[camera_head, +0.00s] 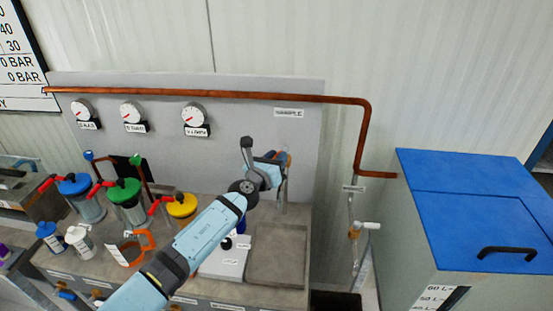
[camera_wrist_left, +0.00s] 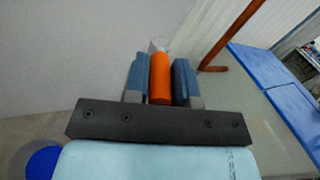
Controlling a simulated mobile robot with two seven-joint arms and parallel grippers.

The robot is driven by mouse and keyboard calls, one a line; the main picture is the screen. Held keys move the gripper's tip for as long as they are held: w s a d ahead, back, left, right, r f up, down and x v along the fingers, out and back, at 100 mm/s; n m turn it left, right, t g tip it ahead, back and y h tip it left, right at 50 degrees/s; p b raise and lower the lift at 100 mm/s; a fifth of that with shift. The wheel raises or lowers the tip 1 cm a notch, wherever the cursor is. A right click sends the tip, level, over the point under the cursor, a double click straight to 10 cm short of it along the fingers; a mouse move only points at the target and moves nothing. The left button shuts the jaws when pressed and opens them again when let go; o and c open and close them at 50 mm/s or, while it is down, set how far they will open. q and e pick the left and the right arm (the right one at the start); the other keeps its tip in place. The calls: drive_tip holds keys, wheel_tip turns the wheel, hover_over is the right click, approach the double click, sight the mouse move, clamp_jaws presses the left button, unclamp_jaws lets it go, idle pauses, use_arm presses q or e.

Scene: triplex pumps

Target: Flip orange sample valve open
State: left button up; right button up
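The orange sample valve handle (camera_wrist_left: 160,78) shows in the left wrist view as a rounded orange bar between the two blue-grey fingers of my left gripper (camera_wrist_left: 160,80). The fingers lie close along both its sides, with hardly any gap, and look shut on it. In the head view my left gripper (camera_head: 276,168) is at the back panel below the SAMPLE label (camera_head: 289,113). Only a sliver of orange (camera_head: 288,157) shows there; the gripper hides the rest of the valve. My right gripper is not in view.
A copper pipe (camera_head: 250,96) runs along the panel top and down at right. Blue, green and yellow-lidded vessels (camera_head: 125,191) with red handles stand left of my arm. A grey tray (camera_head: 277,255) lies below the gripper. A blue-lidded container (camera_head: 460,220) stands at right.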

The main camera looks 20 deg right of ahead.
use_arm(q)
drive_tip(key=o, duration=0.3)
drive_tip(key=shift+s+a+r+p, duration=0.15)
drive_tip(key=shift+s+a+p, duration=0.15)
drive_tip(key=shift+a+p, duration=0.25)
drive_tip(key=p+v, duration=0.5)
drive_tip(key=v, duration=0.7)
drive_tip(key=shift+s+a, duration=0.15)
drive_tip(key=shift+s, duration=0.15)
